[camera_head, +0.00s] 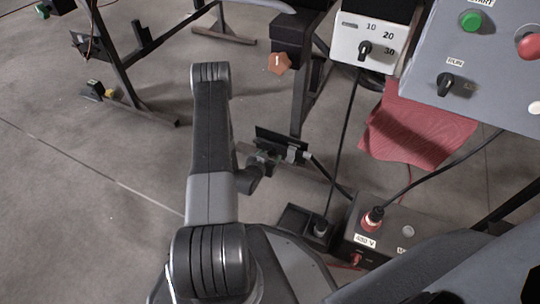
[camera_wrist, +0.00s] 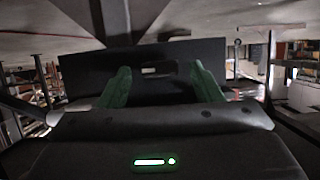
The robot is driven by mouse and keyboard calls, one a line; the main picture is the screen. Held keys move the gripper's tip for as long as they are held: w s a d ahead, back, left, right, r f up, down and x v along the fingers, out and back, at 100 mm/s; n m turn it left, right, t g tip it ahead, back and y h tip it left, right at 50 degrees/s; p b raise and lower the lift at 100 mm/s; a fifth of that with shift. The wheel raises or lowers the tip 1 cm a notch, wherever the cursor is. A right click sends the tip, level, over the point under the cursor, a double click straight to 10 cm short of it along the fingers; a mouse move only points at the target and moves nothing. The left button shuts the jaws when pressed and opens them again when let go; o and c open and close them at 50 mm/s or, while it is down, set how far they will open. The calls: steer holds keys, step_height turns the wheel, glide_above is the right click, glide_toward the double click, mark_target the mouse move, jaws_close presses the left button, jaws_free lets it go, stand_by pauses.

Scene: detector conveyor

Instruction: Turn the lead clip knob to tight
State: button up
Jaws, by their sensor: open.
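An orange five-sided knob (camera_head: 278,64) with a pale mark near its top sits on the end of a dark block (camera_head: 292,32) in the head view. It is the likely clip knob, but no label shows. My gripper (camera_head: 266,157) is below and slightly left of it, well apart from it. A dark panel (camera_wrist: 158,55) with a small pale rectangle stands beyond the fingers. I cannot make out the orange knob in the wrist view.
A white dial plate (camera_head: 382,25) and a grey control panel (camera_head: 480,60) with buttons stand at upper right. Black cables run to a dark box (camera_head: 395,235) at lower right.

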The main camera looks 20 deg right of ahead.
steer(key=p+v, duration=0.3)
steer(key=v, duration=1)
steer(key=shift+p, duration=0.4)
steer(key=shift+d, duration=0.1)
steer(key=b+x, duration=0.4)
steer(key=x, duration=1)
steer(key=shift+w+b, duration=0.1)
steer(key=shift+b, duration=0.2)
